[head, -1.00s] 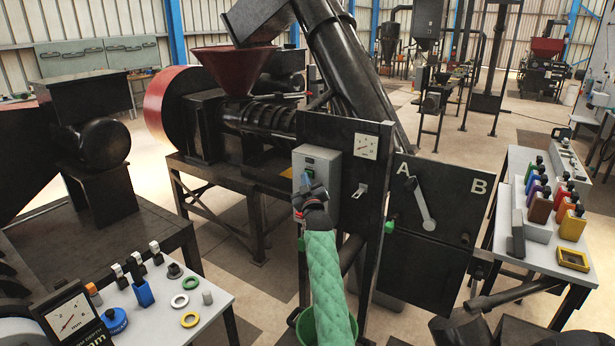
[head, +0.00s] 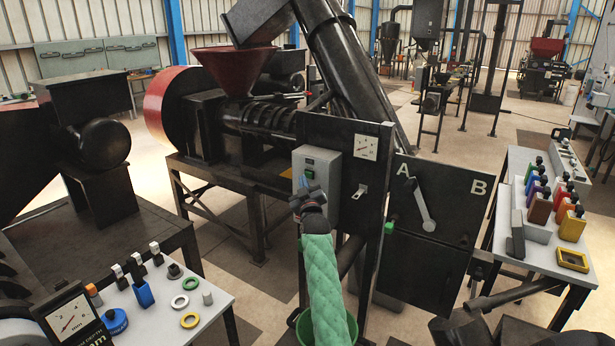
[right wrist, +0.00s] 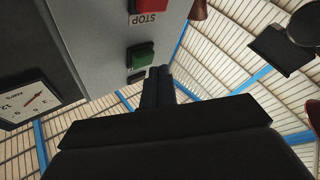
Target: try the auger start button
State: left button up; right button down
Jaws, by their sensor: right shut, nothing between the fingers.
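The grey control box (head: 328,172) is fixed to the front of the dark machine panel. In the right wrist view its face (right wrist: 95,40) carries a green button (right wrist: 140,56) and a red button (right wrist: 148,5) labelled STOP. A small dark part (right wrist: 136,77) sits beside the green button. My right gripper (head: 303,186) is in front of the box in the head view, covering part of it. In the right wrist view its fingers (right wrist: 159,72) are together and empty, with their tips close beside the green button. I cannot tell whether they touch it. My left gripper is not in view.
A dial gauge (head: 366,147) is on the panel right of the box, with a lever (head: 422,205) between A and B farther right. A green bucket (head: 349,325) stands below my right arm. Tables with small parts stand left (head: 215,304) and right (head: 510,243).

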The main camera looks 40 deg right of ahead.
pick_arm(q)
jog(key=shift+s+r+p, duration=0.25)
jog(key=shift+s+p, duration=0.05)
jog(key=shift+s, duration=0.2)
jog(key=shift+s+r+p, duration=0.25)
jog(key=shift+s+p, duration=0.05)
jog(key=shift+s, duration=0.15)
pick_arm(e)
jog(key=shift+s+a, duration=0.35)
jog(key=shift+a, duration=0.45)
jog(key=shift+s+a, duration=0.35)
jog(key=shift+a, duration=0.5)
jog(key=shift+s+a, duration=0.35)
jog(key=shift+a, duration=0.45)
